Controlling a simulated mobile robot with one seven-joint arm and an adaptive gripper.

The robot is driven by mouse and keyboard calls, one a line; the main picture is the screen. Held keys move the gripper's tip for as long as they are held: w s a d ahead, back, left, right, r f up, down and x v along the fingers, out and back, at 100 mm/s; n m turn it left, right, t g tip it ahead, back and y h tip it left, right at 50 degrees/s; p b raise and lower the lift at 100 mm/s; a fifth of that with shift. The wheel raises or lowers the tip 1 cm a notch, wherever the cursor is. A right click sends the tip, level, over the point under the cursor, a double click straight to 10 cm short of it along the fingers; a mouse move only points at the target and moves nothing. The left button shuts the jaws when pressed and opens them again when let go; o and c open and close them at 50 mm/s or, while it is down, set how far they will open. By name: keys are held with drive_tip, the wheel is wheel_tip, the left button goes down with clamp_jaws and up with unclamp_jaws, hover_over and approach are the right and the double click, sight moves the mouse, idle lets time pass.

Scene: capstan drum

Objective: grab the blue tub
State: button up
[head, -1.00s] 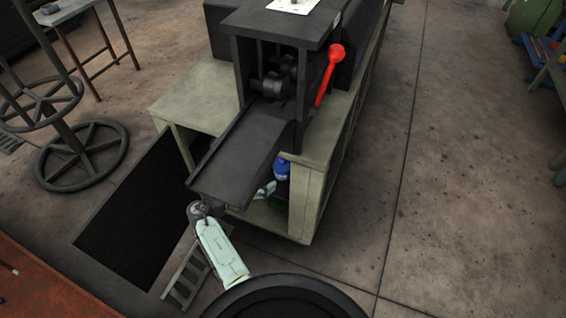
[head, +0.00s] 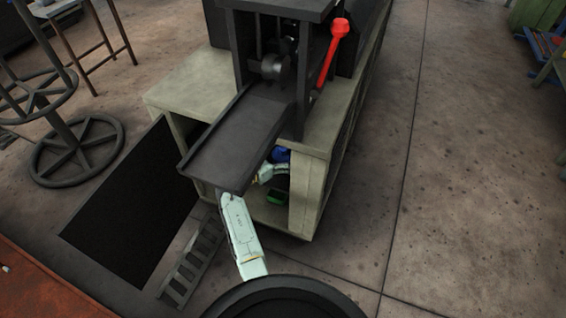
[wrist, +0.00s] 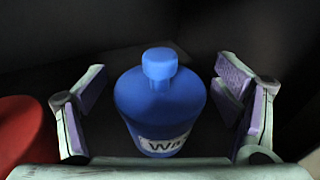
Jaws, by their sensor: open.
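The blue tub (wrist: 158,100) is a blue bottle-like container with a narrow cap and a white label. It stands upright in the middle of the wrist view, between the two fingers of my open gripper (wrist: 160,108). A gap shows on each side, so the fingers do not touch it. In the head view a small part of the blue tub (head: 281,155) shows inside the cabinet under the dark chute. My gripper there is mostly hidden by the chute and my arm.
A red object (wrist: 22,130) is at the left in the wrist view. A green item (head: 277,197) lies on the cabinet's lower shelf. The dark sloping chute (head: 240,135) overhangs the opening, and the cabinet's side panel (head: 307,195) bounds it on the right.

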drive_tip(key=shift+r, duration=0.1)
drive_tip(key=shift+c, duration=0.5)
drive_tip(key=c, duration=1.4)
